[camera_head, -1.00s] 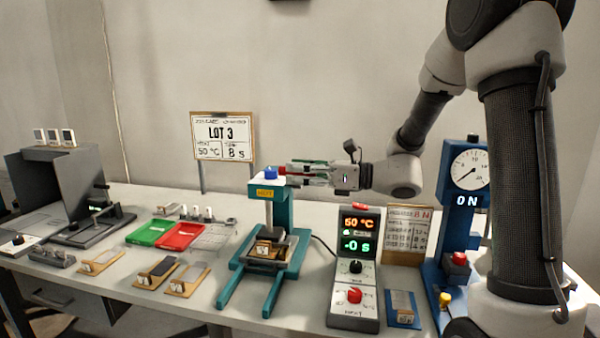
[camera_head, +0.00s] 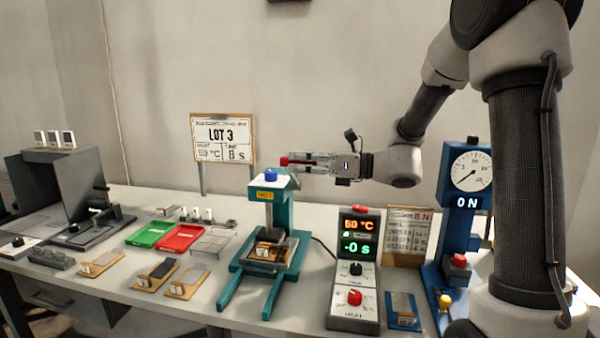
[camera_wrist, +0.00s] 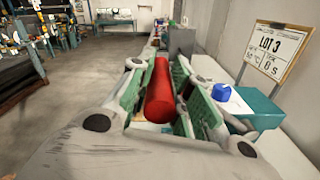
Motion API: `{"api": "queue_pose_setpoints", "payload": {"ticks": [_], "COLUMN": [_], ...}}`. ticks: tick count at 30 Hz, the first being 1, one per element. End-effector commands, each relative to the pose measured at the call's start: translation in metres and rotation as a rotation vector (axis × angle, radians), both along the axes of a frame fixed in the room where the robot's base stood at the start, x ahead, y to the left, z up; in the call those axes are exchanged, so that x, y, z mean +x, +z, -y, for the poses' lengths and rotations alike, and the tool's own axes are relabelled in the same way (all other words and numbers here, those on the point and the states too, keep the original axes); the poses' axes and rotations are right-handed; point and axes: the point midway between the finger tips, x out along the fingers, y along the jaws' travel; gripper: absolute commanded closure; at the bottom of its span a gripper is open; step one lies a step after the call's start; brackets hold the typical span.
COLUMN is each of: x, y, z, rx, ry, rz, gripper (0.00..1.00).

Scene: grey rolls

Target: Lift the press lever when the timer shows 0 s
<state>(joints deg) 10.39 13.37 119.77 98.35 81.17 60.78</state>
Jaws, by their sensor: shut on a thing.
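The teal press (camera_head: 283,213) stands on the bench with a blue knob (camera_head: 270,174) on top and a plate in its lower part. My gripper (camera_head: 291,162) is at the top of the press, shut on the red grip of the press lever (camera_head: 284,161). In the wrist view the red lever grip (camera_wrist: 160,92) lies between the two green finger pads. The lever is raised just above the press head. The control box (camera_head: 354,272) shows 50 °C in orange and -0 s in green on its display (camera_head: 357,246).
A LOT 3 sign (camera_head: 223,138) stands behind the press, reading 50 °C and 8 s. Green (camera_head: 152,232) and red (camera_head: 182,238) trays lie to the left. A paper notice (camera_head: 406,236) stands between.

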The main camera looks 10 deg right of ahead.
Motion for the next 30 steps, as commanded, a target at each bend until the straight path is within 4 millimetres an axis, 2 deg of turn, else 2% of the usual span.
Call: {"api": "queue_pose_setpoints", "payload": {"ticks": [9,15,21,30], "x": [0.04,0.073,0.109,0.16], "y": [0.045,0.067,0.082,0.091], "z": [0.017,0.03,0.046,0.066], "rx": [0.104,0.176,0.25,0.341], "ry": [-0.002,0.0,-0.001,0.001], "rz": [-0.246,-0.423,-0.598,-0.818], "gripper": [1.0,1.0,1.0,1.0]}}
